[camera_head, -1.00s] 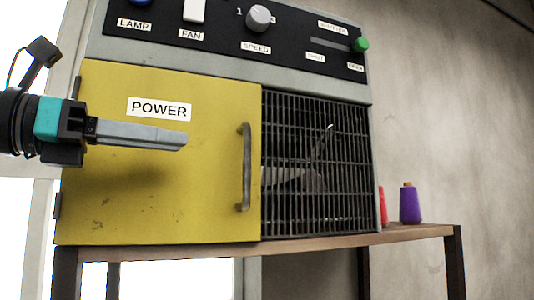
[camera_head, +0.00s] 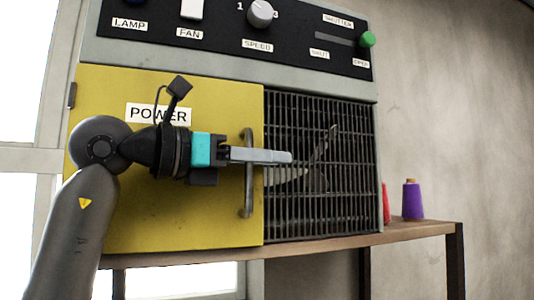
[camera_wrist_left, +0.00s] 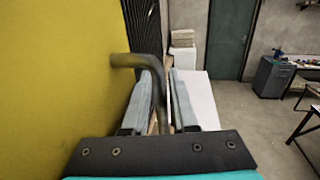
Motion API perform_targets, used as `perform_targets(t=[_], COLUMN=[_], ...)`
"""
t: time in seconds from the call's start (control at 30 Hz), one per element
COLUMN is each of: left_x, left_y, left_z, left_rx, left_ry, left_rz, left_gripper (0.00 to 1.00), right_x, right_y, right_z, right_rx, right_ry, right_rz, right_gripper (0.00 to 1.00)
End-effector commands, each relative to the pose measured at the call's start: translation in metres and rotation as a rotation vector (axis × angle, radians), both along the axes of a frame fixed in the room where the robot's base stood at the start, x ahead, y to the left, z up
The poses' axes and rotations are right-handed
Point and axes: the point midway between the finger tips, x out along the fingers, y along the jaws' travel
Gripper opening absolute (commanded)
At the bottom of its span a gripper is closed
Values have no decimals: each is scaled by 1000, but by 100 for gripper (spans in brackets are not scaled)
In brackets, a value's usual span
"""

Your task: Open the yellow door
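The yellow door (camera_head: 100,220) fills the left front of the grey machine and looks closed. Its upright metal handle (camera_head: 248,200) is at the door's right edge. My left gripper (camera_head: 288,157) crosses in front of the handle, fingers pointing right past it over the dark grille. In the left wrist view, the yellow door (camera_wrist_left: 50,80) is on the left and the handle (camera_wrist_left: 135,61) bends down between the two fingers of the left gripper (camera_wrist_left: 162,80). The fingers are apart, open around the handle; contact is hard to tell. My right gripper is not in view.
The control panel (camera_head: 300,45) with a knob and a green slider is above the door. The dark grille (camera_head: 340,200) is right of it. Purple (camera_head: 412,202) and red (camera_head: 386,205) spools stand on the wooden table (camera_head: 425,232).

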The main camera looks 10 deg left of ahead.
Motion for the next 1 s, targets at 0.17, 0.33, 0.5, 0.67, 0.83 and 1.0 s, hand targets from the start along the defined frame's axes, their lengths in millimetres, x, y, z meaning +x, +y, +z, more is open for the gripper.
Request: perform_targets(t=[0.17, 0.33, 0.5, 0.67, 0.83, 1.0], left_x=[0, 0, 0, 0, 0, 0], left_y=[0, 0, 0, 0, 0, 0], left_z=[0, 0, 0, 0, 0, 0], left_rx=[0, -1, -1, -1, -1, -1], left_ry=[0, 1, 1, 1, 1, 1], left_rz=[0, 0, 0, 0, 0, 0], left_gripper=[26, 12, 0, 0, 0, 0], right_x=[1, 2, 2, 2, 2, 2], right_y=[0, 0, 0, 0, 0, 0], right_z=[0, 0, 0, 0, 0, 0], right_rx=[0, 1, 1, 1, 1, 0], right_ry=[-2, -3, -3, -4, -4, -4], right_rz=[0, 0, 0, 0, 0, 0], right_gripper=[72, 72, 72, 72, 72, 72])
